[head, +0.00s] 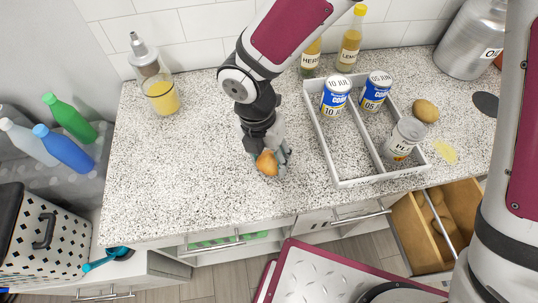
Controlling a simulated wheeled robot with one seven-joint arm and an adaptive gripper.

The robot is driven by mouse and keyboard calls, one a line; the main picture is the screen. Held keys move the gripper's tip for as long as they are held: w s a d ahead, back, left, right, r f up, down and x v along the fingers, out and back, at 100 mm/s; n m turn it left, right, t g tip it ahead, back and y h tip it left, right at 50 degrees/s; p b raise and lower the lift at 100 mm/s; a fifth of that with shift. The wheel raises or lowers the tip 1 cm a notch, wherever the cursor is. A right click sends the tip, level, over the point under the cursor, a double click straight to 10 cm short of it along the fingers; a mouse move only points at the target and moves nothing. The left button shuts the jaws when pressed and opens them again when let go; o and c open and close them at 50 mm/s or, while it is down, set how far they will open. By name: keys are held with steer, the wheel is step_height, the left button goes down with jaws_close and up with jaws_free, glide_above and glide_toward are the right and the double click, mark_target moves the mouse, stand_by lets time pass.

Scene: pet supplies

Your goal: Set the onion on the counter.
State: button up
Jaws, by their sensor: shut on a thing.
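My gripper (278,156) is shut on the onion (266,163), a small golden-brown bulb, over the front middle of the speckled counter (205,155). The gripper points down, and its fingers hide part of the onion. I cannot tell from this view whether the onion touches the counter or hangs just above it.
An open drawer (432,225) is below right. The counter's left is clear.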

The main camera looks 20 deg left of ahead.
mark_target(262, 156)
steer(key=shift+f, duration=0.2)
steer(key=o, duration=1.2)
steer(key=shift+o, duration=0.2)
steer(key=shift+r, duration=0.15)
step_height(262, 156, up, 12)
steer(key=a, duration=0.1)
steer(key=shift+a, duration=0.4)
